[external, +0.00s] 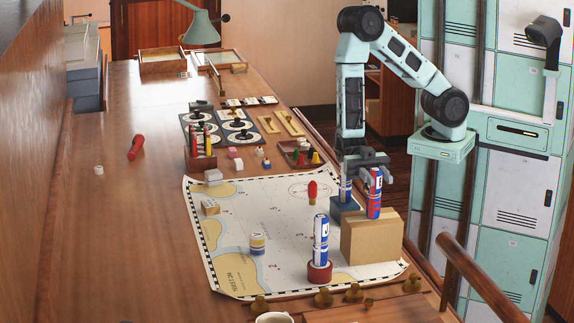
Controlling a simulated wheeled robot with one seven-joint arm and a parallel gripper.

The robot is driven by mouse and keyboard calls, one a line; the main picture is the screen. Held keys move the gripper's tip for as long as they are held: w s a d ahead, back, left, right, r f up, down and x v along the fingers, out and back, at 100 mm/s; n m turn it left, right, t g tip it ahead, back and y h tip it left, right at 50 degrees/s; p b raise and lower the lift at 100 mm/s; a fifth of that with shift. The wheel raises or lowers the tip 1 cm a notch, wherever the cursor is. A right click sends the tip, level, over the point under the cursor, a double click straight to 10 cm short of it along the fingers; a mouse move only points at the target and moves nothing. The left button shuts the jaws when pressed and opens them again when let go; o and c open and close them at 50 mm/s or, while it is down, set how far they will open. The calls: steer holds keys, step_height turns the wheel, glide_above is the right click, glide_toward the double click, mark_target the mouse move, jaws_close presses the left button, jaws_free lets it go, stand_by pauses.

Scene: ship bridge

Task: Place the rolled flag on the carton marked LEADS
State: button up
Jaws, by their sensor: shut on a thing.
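My gripper (372,165) is shut on a rolled flag (375,195), blue with red and white, held upright. The flag's lower end is at the top of a brown cardboard carton (370,243); I cannot tell whether it touches. No LEADS marking is readable on the carton from here. The carton stands on the right edge of the chart. A second blue and white roll (321,240) stands upright in a round red holder (319,272) left of the carton. Another blue and white roll (346,188) stands at a dark blue block (345,207) just behind the carton.
A chart (285,225) lies under these things. Brass knobs (352,293) and a cup (273,318) are at the front. The left of the desk is mostly clear.

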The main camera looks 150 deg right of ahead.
steer(key=shift+f, duration=0.2)
steer(key=o, duration=1)
steer(key=shift+r, duration=0.1)
steer(key=shift+r, duration=0.2)
steer(key=b+v, duration=0.2)
steer(key=v, duration=0.5)
steer(key=shift+s+d+b, duration=0.2)
steer(key=shift+b, duration=0.15)
